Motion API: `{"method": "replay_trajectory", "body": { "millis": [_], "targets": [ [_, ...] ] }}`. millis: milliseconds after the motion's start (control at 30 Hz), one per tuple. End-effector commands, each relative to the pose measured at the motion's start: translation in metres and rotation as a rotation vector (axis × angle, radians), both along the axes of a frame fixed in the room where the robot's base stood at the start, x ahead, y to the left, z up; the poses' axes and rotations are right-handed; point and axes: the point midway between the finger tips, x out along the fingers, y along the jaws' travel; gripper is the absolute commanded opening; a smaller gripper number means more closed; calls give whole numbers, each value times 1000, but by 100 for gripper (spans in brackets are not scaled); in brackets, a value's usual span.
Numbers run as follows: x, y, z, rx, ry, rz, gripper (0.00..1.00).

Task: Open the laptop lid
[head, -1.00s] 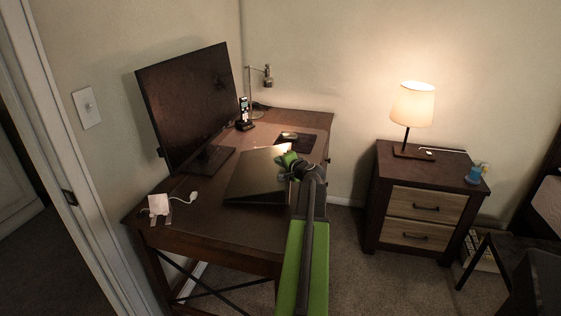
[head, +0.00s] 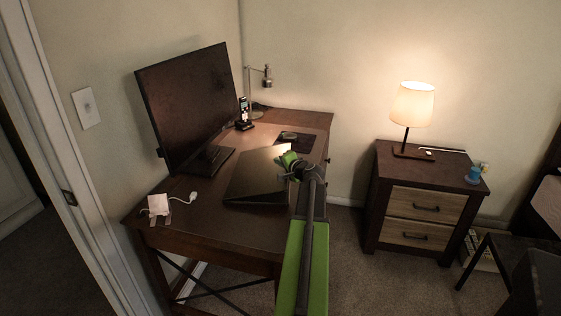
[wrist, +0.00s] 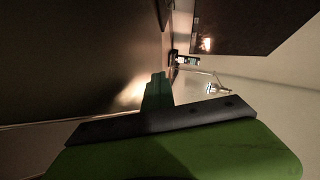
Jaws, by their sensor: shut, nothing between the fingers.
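The laptop (head: 256,178) lies on the desk with its dark, shiny lid down or nearly down; I cannot tell whether there is a small gap under the lid. My gripper (head: 288,159) is at the laptop's right side, near its far right corner. Its green fingers are shut with nothing between them. In the wrist view the green fingertips (wrist: 158,90) are beside a broad dark surface with a bright reflection, which seems to be the laptop lid (wrist: 70,60). Whether they touch it is unclear. My arm hides part of the laptop's right edge.
A monitor (head: 188,105) stands behind the laptop to the left. A phone on a stand (head: 244,112), a desk lamp (head: 266,78) and a dark mat (head: 300,146) are at the back. A white charger (head: 158,205) lies at the front left. A nightstand (head: 420,215) stands right.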

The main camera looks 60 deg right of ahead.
Motion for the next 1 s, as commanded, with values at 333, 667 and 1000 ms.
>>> {"method": "replay_trajectory", "body": {
  "millis": [333, 667, 1000],
  "targets": [
    [0, 0, 0, 0, 0, 1, 15],
    [0, 1, 0, 0, 0, 1, 24],
    [-51, 30, 21, 0, -1, -2, 24]
  ]
}}
